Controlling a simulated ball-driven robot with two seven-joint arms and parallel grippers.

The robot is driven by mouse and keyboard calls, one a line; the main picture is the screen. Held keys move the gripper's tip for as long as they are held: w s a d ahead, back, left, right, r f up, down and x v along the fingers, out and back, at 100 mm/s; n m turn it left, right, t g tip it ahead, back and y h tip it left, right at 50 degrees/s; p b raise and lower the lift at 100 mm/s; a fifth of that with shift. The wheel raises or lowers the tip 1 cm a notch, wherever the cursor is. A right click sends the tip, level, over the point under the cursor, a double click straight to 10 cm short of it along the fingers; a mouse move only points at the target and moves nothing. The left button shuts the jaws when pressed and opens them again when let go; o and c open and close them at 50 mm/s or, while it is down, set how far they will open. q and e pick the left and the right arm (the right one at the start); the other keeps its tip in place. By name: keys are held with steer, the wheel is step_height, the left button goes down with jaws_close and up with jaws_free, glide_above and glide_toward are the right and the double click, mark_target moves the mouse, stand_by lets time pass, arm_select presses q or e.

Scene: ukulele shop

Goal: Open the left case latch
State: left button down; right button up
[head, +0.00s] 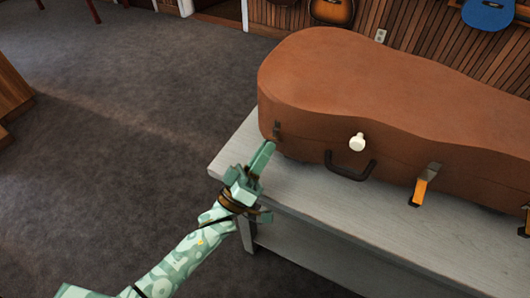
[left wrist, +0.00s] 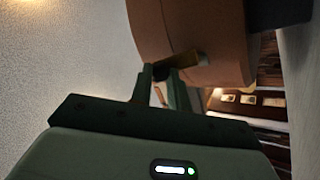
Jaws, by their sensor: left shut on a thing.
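A brown ukulele case (head: 390,85) lies closed on a pale table. The left case latch (head: 277,130) is a small dark piece on the case's front side near its left end. My left gripper (head: 264,155) reaches up to the case just below this latch. In the left wrist view the gripper's two fingers (left wrist: 161,85) meet the latch, whose brassy part (left wrist: 187,62) shows against the case (left wrist: 205,35). The fingers are shut on the latch; its exact grip is dark and partly hidden. My right gripper is not in view.
The case also has a dark handle (head: 350,168), a white knob (head: 357,141), a latch with a hanging orange tab (head: 419,190) and another at the right edge (head: 525,221). The table's bare front strip (head: 330,205) is clear. Instruments hang on the back wall.

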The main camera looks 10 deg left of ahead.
arm_select(q)
steer(key=shift+f, duration=0.15)
steer(key=c, duration=1.3)
jaws_free()
steer(key=shift+c, duration=0.2)
steer(key=b+v, duration=0.1)
steer(key=v, duration=1.5)
steer(key=shift+s+f, duration=0.1)
steer(key=shift+c, duration=0.2)
